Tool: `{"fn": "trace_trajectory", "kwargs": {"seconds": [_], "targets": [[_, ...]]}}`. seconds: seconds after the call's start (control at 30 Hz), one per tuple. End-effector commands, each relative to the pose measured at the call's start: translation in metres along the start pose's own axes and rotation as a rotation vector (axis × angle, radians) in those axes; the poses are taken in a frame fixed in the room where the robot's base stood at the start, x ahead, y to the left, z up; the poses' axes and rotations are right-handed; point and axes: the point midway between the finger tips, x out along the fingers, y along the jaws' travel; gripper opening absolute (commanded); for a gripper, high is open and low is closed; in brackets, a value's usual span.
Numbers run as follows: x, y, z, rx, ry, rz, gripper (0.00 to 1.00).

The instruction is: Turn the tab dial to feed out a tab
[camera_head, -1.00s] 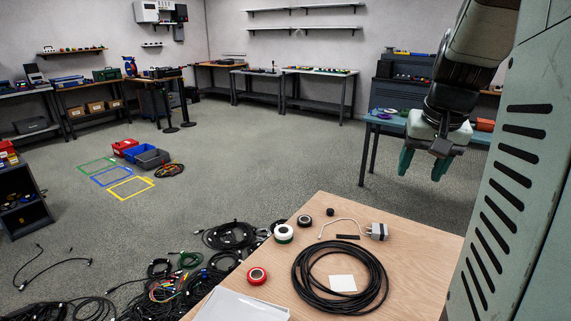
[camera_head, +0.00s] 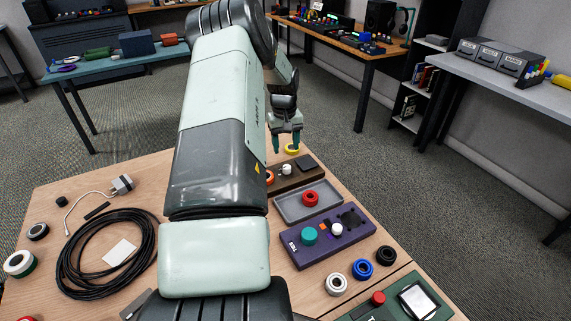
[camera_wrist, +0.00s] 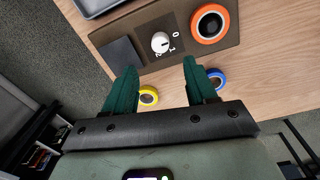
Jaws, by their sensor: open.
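A brown board (camera_head: 308,177) lies on the table; in the wrist view the same board (camera_wrist: 150,55) carries a white dial (camera_wrist: 160,42) marked with digits, an orange ring (camera_wrist: 210,24) and a dark square pad (camera_wrist: 119,56). In the head view the white dial (camera_head: 286,170) shows just below my gripper (camera_head: 285,148). My gripper is open and empty, with two green fingers apart; in the wrist view my gripper (camera_wrist: 160,68) has its fingertips near the board's edge, the dial between and beyond them. I see no tab, and cannot tell whether this is the tab dial.
A yellow roll (camera_wrist: 148,95) and a blue roll (camera_wrist: 215,78) lie beside the board. A grey tray (camera_head: 291,209) with a red roll, then a purple box (camera_head: 325,247) with teal and white knobs, stand nearer. A black cable coil (camera_head: 68,255) lies left. My forearm hides the table's middle.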

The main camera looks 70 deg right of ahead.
Motion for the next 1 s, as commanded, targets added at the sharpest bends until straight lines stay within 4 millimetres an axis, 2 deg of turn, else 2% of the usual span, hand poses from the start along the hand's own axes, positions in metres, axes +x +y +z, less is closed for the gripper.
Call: {"fn": "trace_trajectory", "kwargs": {"seconds": [0.2, 0.43, 0.6, 0.83, 0.87, 1.0], "targets": [[0.045, -0.001, 0.001, -0.001, -0.004, -0.001, 0.56], [0.077, -0.001, 0.001, 0.000, -0.002, -0.001, 0.56], [0.085, -0.001, 0.000, 0.000, 0.000, -0.001, 0.56], [0.085, -0.001, 0.000, 0.000, 0.000, -0.001, 0.56], [0.085, -0.001, 0.000, 0.000, 0.000, -0.001, 0.55], [0.085, -0.001, 0.000, 0.000, 0.000, 0.000, 0.33]]}}
